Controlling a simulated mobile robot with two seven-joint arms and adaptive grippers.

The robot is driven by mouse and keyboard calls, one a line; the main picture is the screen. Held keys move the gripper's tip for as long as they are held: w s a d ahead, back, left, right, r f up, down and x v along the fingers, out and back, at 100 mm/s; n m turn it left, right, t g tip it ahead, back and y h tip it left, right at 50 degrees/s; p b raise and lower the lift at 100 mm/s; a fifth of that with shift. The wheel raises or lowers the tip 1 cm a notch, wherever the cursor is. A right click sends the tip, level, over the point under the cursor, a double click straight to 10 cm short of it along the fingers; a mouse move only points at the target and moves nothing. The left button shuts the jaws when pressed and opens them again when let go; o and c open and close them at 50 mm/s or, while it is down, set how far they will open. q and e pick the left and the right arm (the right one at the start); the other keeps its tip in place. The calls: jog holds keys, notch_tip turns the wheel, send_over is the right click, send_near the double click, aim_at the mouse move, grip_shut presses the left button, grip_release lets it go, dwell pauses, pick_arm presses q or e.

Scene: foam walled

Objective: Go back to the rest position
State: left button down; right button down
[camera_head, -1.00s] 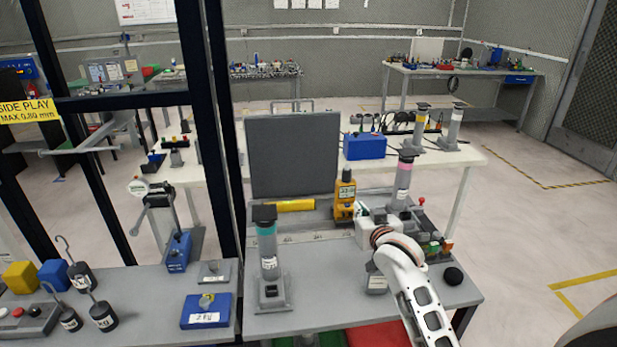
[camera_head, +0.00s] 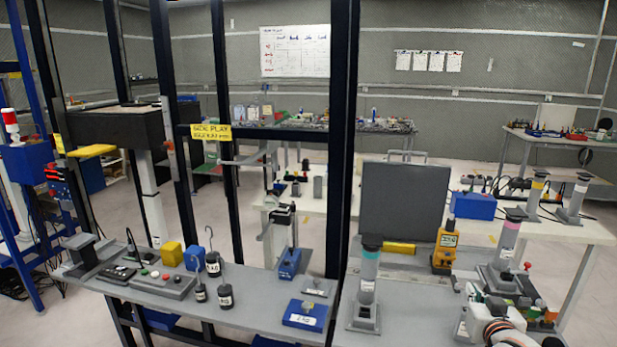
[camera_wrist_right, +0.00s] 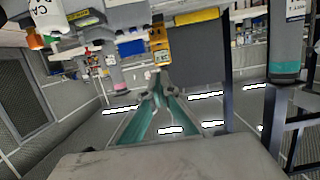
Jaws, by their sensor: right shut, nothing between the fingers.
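My right gripper (camera_head: 474,303) is at the lower right of the head view, over the grey bench top, with my white arm behind it. It is small and partly hidden there. In the right wrist view its two fingers (camera_wrist_right: 156,88) come together at the tips, with nothing between them. A yellow hand-held device (camera_head: 445,250) stands beyond it, and a grey post with a pink band (camera_head: 508,240) stands to its right. I see no contact with either. My left gripper is not in view.
A grey post with a teal band (camera_head: 368,285) stands left of the gripper. A dark upright panel (camera_head: 404,207) is behind. Weights (camera_head: 225,295) and a blue block (camera_head: 305,315) sit on the left bench.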

jog(key=s+a+f+n+g+y, duration=0.1)
jog(key=s+a+f+n, duration=0.1)
jog(key=s+a+f, duration=0.4)
jog(key=s+a+f+n+g+y, duration=0.2)
jog(key=s+a+f, duration=0.4)
jog(key=s+f, duration=0.7)
jog(key=s+a+f+n+g+y, duration=0.1)
jog(key=s+a+f+n+y, duration=0.1)
jog(key=s+a+f, duration=0.4)
jog(key=s+f, duration=0.4)
jog(key=s, duration=0.3)
jog(key=shift+a+f+n, duration=0.25)
jog(key=shift+f+n, duration=0.05)
jog(key=shift+f, duration=0.05)
